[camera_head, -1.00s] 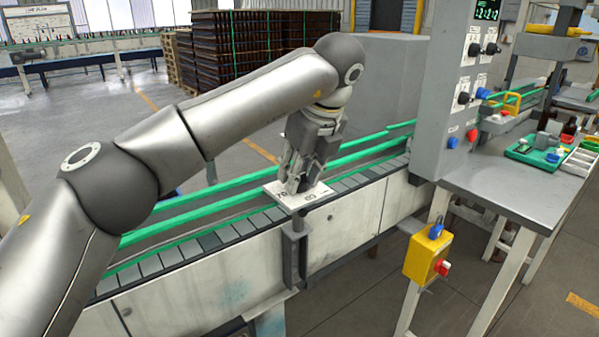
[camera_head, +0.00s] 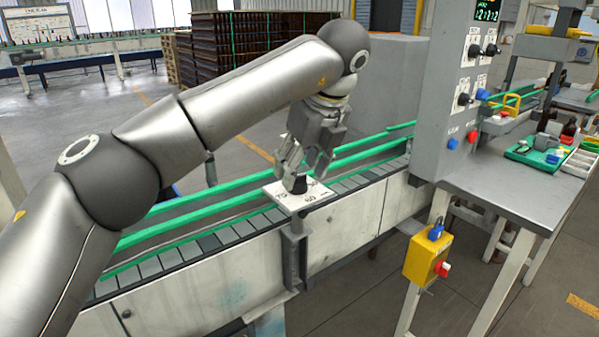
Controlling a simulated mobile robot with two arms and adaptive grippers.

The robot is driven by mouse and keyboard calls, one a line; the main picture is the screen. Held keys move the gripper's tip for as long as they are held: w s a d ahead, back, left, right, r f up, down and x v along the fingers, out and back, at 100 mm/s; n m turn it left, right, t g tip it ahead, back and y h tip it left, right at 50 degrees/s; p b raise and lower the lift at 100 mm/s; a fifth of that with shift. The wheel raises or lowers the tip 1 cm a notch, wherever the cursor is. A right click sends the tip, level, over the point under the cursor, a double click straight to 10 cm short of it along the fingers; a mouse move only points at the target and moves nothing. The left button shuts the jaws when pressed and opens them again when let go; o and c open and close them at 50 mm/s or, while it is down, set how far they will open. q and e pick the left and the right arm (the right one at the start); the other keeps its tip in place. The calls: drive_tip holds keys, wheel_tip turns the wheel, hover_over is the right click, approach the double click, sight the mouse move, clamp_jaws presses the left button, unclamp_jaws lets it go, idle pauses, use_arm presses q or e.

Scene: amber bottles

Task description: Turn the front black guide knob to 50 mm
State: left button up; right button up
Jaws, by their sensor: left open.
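The front black guide knob (camera_head: 295,184) sits on a white scale plate (camera_head: 286,201) on a bracket at the conveyor's near side. The plate carries printed numbers; a 70 and a 60 seem to show, but the knob's pointer is too small to read. My left gripper (camera_head: 302,175) points down just above the knob. Its fingers are open, spread to either side of the knob's top. I cannot tell whether they touch it. My right gripper is out of view.
Green guide rails (camera_head: 190,203) run along the slatted conveyor (camera_head: 190,250). A grey control panel (camera_head: 445,90) with knobs stands to the right, beside a grey table (camera_head: 520,190). A yellow switch box (camera_head: 420,255) hangs at the table's front left.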

use_arm(q)
drive_tip(key=v, duration=1)
